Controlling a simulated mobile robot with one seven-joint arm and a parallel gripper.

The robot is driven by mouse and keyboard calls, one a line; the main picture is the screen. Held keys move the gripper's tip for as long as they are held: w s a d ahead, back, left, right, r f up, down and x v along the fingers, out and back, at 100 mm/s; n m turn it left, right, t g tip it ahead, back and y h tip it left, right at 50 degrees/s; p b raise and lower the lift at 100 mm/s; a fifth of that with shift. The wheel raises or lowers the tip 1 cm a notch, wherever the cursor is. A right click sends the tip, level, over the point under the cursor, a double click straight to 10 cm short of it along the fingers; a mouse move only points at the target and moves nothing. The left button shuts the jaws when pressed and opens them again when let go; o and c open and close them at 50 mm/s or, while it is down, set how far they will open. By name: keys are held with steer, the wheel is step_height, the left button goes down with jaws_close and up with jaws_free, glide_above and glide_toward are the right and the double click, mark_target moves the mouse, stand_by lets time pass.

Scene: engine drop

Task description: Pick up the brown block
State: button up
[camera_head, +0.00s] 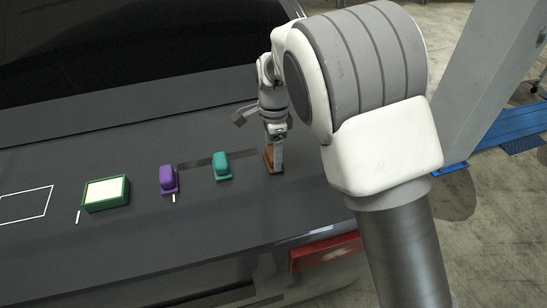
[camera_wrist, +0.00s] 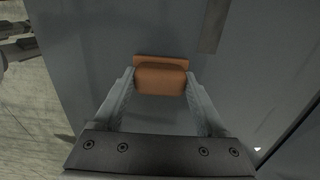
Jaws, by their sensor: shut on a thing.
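The brown block (camera_wrist: 160,78) is between the two fingers of my gripper (camera_wrist: 158,92) in the wrist view. The fingers are shut on its left and right sides. In the head view the brown block (camera_head: 268,160) is at the right end of a row on the dark flat surface, mostly hidden behind my gripper (camera_head: 277,157), which reaches down to it. Its wider base appears to be at the surface; I cannot tell whether there is a gap under it.
A teal block (camera_head: 221,165) and a purple block (camera_head: 168,179) stand to the left on the dark surface (camera_head: 130,235). Farther left are a green-rimmed box (camera_head: 106,194) with a cream top and a white outline (camera_head: 25,205). The surface's edge lies close on the right.

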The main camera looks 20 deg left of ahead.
steer(key=shift+c, duration=0.6)
steer(key=shift+r, duration=0.1)
step_height(320, 180, up, 4)
steer(key=shift+f, duration=0.1)
steer(key=d+r+b, duration=0.1)
steer(key=d+r, duration=0.6)
steer(key=d, duration=0.4)
steer(key=shift+w+d, duration=0.15)
steer(key=shift+d, duration=0.2)
steer(key=o, duration=0.8)
steer(key=c, duration=0.5)
